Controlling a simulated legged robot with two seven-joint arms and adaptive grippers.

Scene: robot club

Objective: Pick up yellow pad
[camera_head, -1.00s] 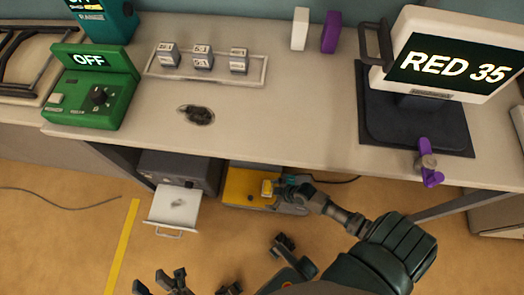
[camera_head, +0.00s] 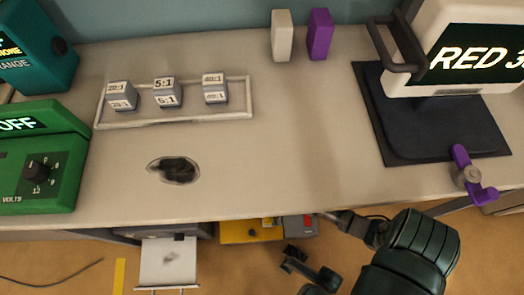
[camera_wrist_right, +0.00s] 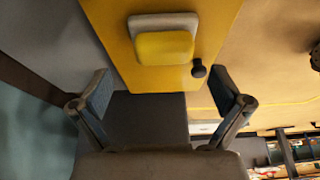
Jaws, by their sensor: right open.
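The yellow pad (camera_wrist_right: 165,47) is a small rounded yellow square on a light grey base, fixed on the face of a yellow box (camera_wrist_right: 222,25). In the head view the pad (camera_head: 268,222) is mostly cut off by the bench edge above the box (camera_head: 240,233). My right gripper (camera_wrist_right: 162,97) is open and empty, its two fingers apart and spread around the lower end of the box, short of the pad. My left gripper is not in view.
The bench (camera_head: 285,165) overhangs the yellow box. A dark knob (camera_wrist_right: 198,69) sits beside the pad. An open white drawer (camera_head: 168,262) is left of the box. A purple clamp (camera_head: 470,175) is on the bench's front edge. The floor in front is partly clear.

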